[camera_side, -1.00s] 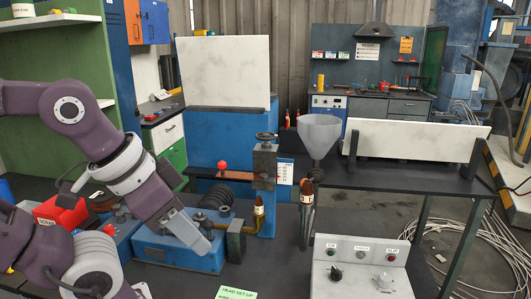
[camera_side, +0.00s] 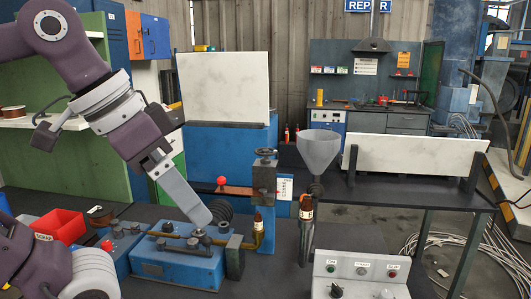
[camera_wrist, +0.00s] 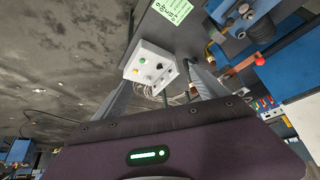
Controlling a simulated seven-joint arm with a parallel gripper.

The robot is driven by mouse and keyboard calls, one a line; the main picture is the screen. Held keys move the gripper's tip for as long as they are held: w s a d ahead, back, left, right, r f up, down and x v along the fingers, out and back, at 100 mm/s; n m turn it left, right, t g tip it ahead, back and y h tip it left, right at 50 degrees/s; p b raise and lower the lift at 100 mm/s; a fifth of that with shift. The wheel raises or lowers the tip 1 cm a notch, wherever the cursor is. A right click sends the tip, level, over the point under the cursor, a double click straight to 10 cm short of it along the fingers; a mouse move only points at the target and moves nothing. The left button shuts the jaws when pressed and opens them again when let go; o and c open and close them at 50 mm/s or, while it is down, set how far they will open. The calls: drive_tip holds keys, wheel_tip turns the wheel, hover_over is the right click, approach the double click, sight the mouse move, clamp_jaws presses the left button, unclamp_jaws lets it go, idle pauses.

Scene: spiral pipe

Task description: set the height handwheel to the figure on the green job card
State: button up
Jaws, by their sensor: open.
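The handwheel (camera_side: 265,153) is a small dark wheel on top of the grey and brown column (camera_side: 264,181), right of centre in the side view. A white scale plate (camera_side: 284,187) hangs beside the column; its print is too small to read. The green job card (camera_wrist: 173,10) is at the top edge of the wrist view; its figure is not legible. It is outside the side view. My gripper (camera_side: 203,220) is open and empty, angled down over the blue machine base, left of and below the handwheel, apart from it.
A red ball knob (camera_side: 222,181) stands left of the column, and a grey funnel (camera_side: 319,150) right of it. The control box (camera_side: 360,270) is front right. A red bin (camera_side: 60,226) is left.

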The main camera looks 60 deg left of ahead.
drive_tip(key=w+a+f+m+g+y, duration=0.2)
drive_tip(key=w+a+m+g+y, duration=0.25)
drive_tip(key=w+a, duration=0.85)
drive_tip(key=w+a+f+m+g+y, duration=0.25)
drive_tip(key=w+a+m+y, duration=0.2)
drive_tip(key=w+a, duration=0.85)
drive_tip(key=w+d+r+m+y, duration=0.5)
drive_tip(key=w+r+m+y, duration=0.1)
drive_tip(key=w+m+y, duration=0.3)
drive_tip(key=n, duration=0.1)
approach(266, 150)
drive_tip(key=a, duration=0.9)
drive_tip(key=shift+s+f, duration=0.35)
drive_tip(key=shift+s, duration=0.05)
drive_tip(key=shift+a, duration=0.6)
drive_tip(key=c, duration=1.4)
drive_tip(key=shift+o, duration=0.2)
